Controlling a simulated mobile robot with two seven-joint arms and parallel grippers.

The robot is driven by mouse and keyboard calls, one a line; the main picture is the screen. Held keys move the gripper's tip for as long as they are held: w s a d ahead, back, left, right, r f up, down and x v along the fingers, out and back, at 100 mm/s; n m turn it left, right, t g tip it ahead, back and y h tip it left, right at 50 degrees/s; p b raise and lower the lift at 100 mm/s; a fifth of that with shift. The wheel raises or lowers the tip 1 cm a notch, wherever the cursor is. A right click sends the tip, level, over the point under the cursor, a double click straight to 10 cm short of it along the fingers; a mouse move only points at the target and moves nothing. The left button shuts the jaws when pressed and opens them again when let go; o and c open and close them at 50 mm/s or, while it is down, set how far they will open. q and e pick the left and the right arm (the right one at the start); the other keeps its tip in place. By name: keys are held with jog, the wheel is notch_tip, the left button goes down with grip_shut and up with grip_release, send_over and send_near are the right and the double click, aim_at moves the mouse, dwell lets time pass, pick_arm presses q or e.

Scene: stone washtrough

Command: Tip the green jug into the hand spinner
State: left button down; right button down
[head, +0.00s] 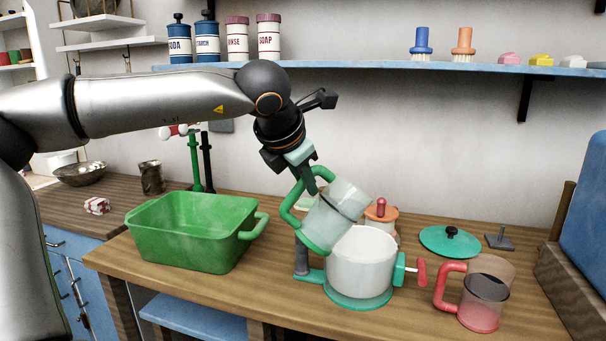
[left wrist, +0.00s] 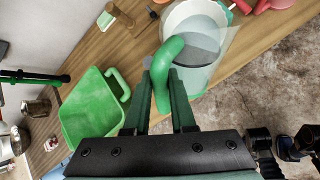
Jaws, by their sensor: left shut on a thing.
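The green jug (head: 337,215) has a clear body with a green base and green handle. It is tilted to the right, its mouth toward the upper right, and there is a grey liquid inside. My left gripper (head: 311,181) is shut on its handle, which also shows between the fingers in the left wrist view (left wrist: 168,70). The hand spinner (head: 360,268) is a white open tub on a green base with a red crank at its right. The jug overlaps the tub's left rim in the picture; I cannot tell whether they touch. My right gripper is not in view.
A green basin (head: 190,240) stands left on the wooden counter. A red jug (head: 480,305) stands right of the spinner. A teal lid (head: 450,241) and an orange-lidded pot (head: 381,213) lie behind. A blue shelf (head: 400,67) with canisters and brushes runs above.

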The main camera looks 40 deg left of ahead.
pick_arm(q)
jog(key=shift+w+d+r+p, duration=0.15)
jog(key=shift+w+r+p, duration=0.1)
jog(key=shift+r+p, duration=0.1)
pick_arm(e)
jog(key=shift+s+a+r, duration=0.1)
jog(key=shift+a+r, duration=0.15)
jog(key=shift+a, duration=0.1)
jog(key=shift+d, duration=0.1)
pick_arm(q)
jog(key=shift+w+d+r+g+p, duration=0.1)
jog(key=shift+w+r+g+p, duration=0.15)
jog(key=shift+p, duration=0.4)
jog(key=shift+d+g+p, duration=0.1)
jog(key=shift+g+p, duration=0.15)
jog(key=shift+p, duration=0.15)
jog(key=shift+w+d+m+g+y+p, duration=0.25)
jog(key=shift+w+m+g+y+p, duration=0.2)
jog(key=shift+p, duration=0.4)
jog(key=shift+w, duration=0.1)
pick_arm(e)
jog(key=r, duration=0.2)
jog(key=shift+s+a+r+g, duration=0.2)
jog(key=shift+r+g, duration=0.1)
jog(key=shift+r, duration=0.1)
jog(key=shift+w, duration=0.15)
